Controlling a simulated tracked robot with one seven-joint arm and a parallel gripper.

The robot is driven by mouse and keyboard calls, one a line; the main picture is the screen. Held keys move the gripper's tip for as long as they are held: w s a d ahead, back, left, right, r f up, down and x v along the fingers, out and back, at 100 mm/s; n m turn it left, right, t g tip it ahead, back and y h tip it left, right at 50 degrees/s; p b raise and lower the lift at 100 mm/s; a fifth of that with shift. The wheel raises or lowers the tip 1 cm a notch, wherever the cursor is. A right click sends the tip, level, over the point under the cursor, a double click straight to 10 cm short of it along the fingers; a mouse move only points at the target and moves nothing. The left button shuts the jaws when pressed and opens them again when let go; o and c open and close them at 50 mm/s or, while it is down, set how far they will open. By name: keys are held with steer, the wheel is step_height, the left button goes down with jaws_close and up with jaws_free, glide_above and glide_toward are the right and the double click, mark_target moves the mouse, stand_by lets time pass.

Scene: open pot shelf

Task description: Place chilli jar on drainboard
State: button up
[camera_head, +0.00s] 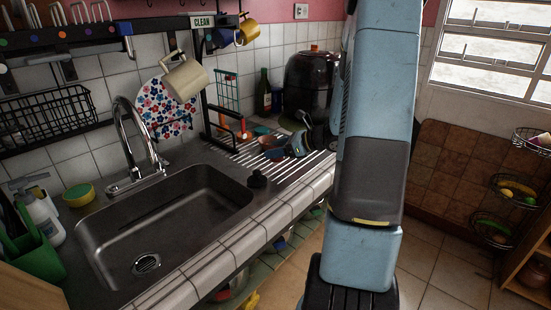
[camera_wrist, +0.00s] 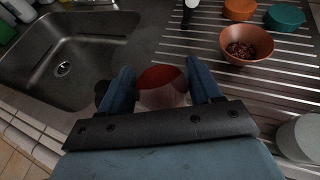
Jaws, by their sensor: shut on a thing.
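The chilli jar (camera_wrist: 162,76), clear with red contents or a red top, is between the two blue fingers of my gripper (camera_wrist: 163,88) in the wrist view. My gripper is shut on it. The ribbed metal drainboard (camera_wrist: 208,52) spreads beyond and to the right of the jar; I cannot tell whether the jar touches it. In the head view my gripper (camera_head: 288,148) is low over the drainboard (camera_head: 312,166), right of the sink. The jar is not clear there, being hidden by or blended with the fingers.
A brown bowl (camera_wrist: 246,44) with dark contents, an orange dish (camera_wrist: 240,9) and a teal dish (camera_wrist: 285,18) stand on the drainboard. A grey round thing (camera_wrist: 300,139) is at the right.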

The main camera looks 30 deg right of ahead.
steer(key=shift+w+a+f, duration=0.1)
steer(key=shift+w+f, duration=0.05)
steer(key=shift+f, duration=0.1)
steer(key=shift+w+f, duration=0.1)
steer(key=shift+f, duration=1.45)
steer(key=o, duration=1.2)
steer(key=shift+f, duration=0.1)
steer(key=shift+c, duration=0.2)
